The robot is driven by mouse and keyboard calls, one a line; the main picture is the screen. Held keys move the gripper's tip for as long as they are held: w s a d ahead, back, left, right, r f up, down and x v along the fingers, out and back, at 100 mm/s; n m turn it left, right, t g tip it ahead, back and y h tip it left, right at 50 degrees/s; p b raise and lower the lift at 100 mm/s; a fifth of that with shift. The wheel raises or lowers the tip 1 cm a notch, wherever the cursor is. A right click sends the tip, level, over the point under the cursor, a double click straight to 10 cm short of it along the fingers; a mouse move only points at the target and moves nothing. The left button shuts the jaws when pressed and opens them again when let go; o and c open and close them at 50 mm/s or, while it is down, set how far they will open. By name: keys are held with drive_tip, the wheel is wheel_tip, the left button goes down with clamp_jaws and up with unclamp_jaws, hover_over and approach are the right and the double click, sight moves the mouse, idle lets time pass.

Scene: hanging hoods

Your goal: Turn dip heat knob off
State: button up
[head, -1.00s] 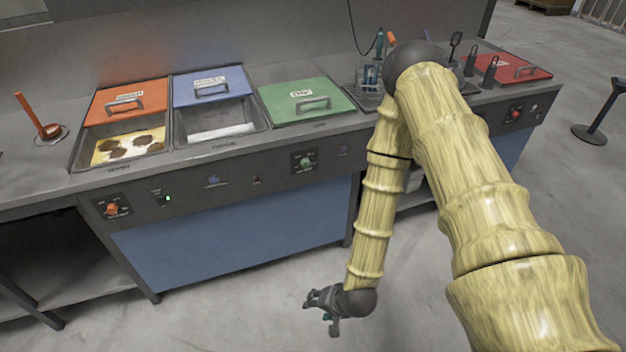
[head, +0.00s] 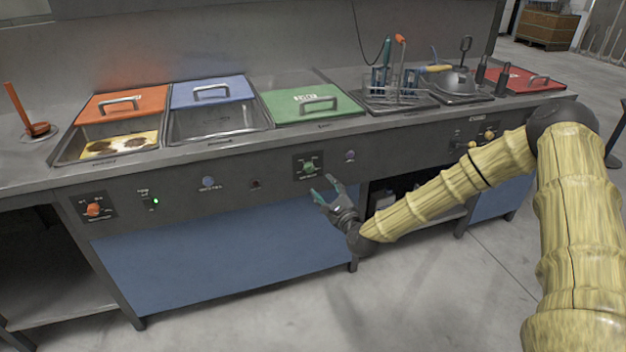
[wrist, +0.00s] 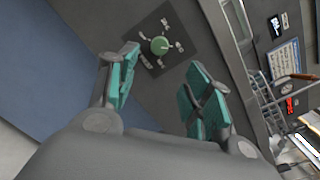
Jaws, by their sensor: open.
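The green knob (head: 309,167) sits on a dark square plate on the counter's front panel, below the green lid (head: 312,103). The lid's label is too small to read for sure. In the wrist view the green knob (wrist: 160,46) shows a pale pointer line, with small markings around it that I cannot read. My gripper (head: 325,190) is open and empty, just below and right of the knob in the head view. In the wrist view my gripper (wrist: 163,62) has its teal fingertips to either side of the knob, which lies beyond them, apart.
An orange knob (head: 93,210) is at the panel's left, with a lit green switch (head: 155,201) beside it. A blue button (head: 350,156) is right of the green knob. Yellow knobs (head: 490,134) are further right. The floor (head: 370,300) in front is clear.

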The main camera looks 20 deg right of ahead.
sight(311, 170)
drive_tip(key=w, duration=0.7)
drive_tip(key=w+a, duration=0.1)
drive_tip(key=w, duration=0.2)
drive_tip(key=shift+w+a, duration=0.1)
drive_tip(key=shift+w, duration=0.1)
drive_tip(key=c, duration=1)
